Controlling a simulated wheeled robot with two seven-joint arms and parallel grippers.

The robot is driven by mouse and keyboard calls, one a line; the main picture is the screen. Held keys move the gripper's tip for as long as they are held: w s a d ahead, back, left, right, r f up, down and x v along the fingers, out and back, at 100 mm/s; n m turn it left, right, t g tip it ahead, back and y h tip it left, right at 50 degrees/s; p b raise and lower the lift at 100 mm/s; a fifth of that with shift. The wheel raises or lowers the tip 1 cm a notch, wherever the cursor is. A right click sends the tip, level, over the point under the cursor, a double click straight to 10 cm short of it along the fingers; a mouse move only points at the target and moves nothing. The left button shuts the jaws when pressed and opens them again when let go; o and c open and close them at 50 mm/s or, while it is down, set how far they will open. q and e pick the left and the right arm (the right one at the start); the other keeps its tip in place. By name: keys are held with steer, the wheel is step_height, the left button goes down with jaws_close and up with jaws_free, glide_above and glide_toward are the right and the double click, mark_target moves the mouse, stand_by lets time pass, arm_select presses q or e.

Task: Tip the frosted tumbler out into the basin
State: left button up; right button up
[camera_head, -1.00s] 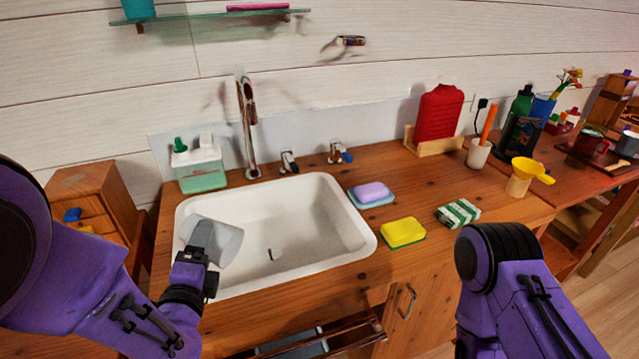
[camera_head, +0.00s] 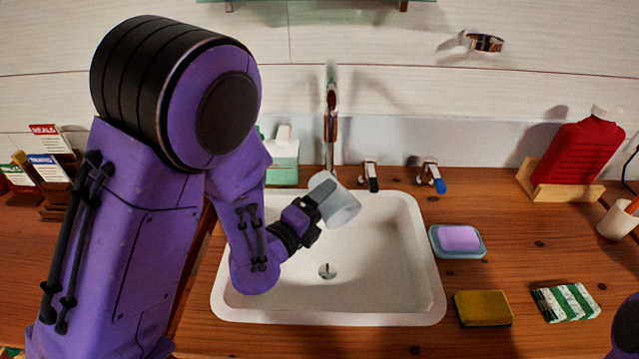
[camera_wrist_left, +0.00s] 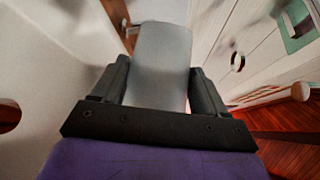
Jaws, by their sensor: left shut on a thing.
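The frosted tumbler (camera_head: 343,209) is a pale grey, translucent cup. My left gripper (camera_head: 318,199) is shut on it and holds it tilted over the back part of the white basin (camera_head: 432,280), in front of the tap. Which way its mouth points is hard to tell, and I see no contents or pouring. In the left wrist view the tumbler (camera_wrist_left: 160,62) sits between the two dark fingers of the gripper (camera_wrist_left: 158,88). The basin looks empty, with a drain (camera_head: 327,271) in its floor. My left arm hides the basin's left side. My right gripper is out of view.
The tap (camera_head: 331,125) rises behind the basin, with two handles (camera_head: 371,175) beside it. A soap dish with purple soap (camera_head: 459,238), a yellow sponge (camera_head: 483,308) and a green-striped packet (camera_head: 566,302) lie to the right. A red bottle (camera_head: 577,150) stands at the back right.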

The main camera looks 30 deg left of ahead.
mark_target(327, 223)
arm_select(q)
steer(key=s+n+g+h+p, duration=0.1)
steer(key=n+g+p, duration=0.1)
steer(key=p, duration=0.3)
steer(key=s+n+g+h+p, duration=0.1)
steer(key=n+g+h+p, duration=0.1)
steer(key=n+p, duration=0.2)
steer(key=s+n+g+h+p, duration=0.2)
steer(key=n+p, duration=0.2)
steer(key=p, duration=0.3)
steer(key=shift+d+f+g, duration=0.1)
steer(key=shift+d+g, duration=0.2)
steer(key=shift+d, duration=0.1)
steer(key=shift+s+d+f+n+g+h+p, duration=0.1)
steer(key=shift+s+d+n+g+h+p, duration=0.2)
steer(key=shift+n, duration=0.2)
steer(key=shift+s+d+n+g+h+p, duration=0.1)
steer(key=shift+n+g+h+p, duration=0.15)
steer(key=shift+n+p, duration=0.2)
steer(key=shift+s+d+f+n+h, duration=0.15)
steer(key=shift+d+n+h, duration=0.15)
steer(key=shift+n+h, duration=0.25)
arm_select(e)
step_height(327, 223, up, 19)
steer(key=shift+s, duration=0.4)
